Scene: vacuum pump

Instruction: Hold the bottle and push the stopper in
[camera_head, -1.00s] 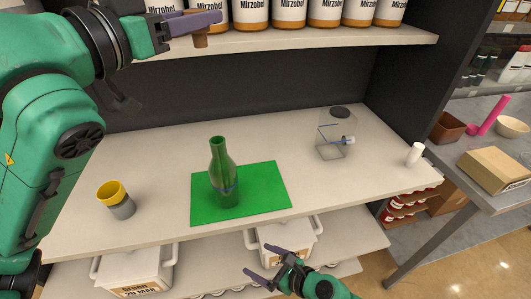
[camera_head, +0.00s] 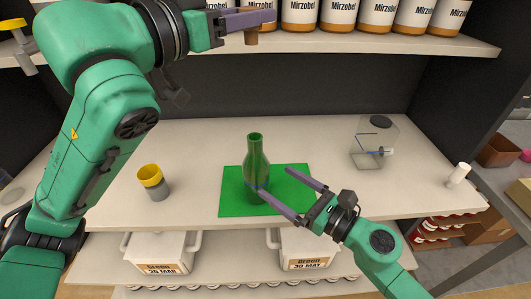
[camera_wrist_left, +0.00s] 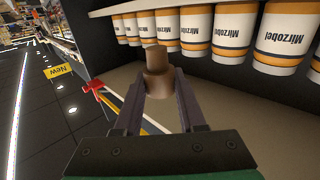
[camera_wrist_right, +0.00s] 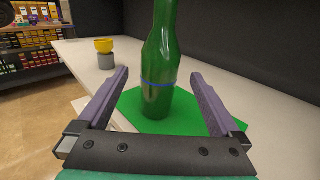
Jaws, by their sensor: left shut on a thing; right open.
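A green bottle (camera_head: 256,165) with a blue line around it stands upright on a green mat (camera_head: 293,173) on the shelf, its mouth uncovered. It also shows in the right wrist view (camera_wrist_right: 159,62). My right gripper (camera_head: 297,196) is open, its fingers pointing at the bottle from the front right. In its wrist view the bottle stands beyond and between the fingertips, not gripped. My left gripper (camera_head: 258,22) is shut on a brown stopper (camera_head: 251,37), high above the bottle. The stopper, wide at one end, also shows in the left wrist view (camera_wrist_left: 157,72).
A yellow and grey cup (camera_head: 153,184) stands left of the mat. A clear container (camera_head: 374,143) and a small white cylinder (camera_head: 458,174) stand to the right. Mirzobel jars (camera_head: 339,12) line the upper shelf near my left gripper. White bins (camera_head: 160,250) sit below.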

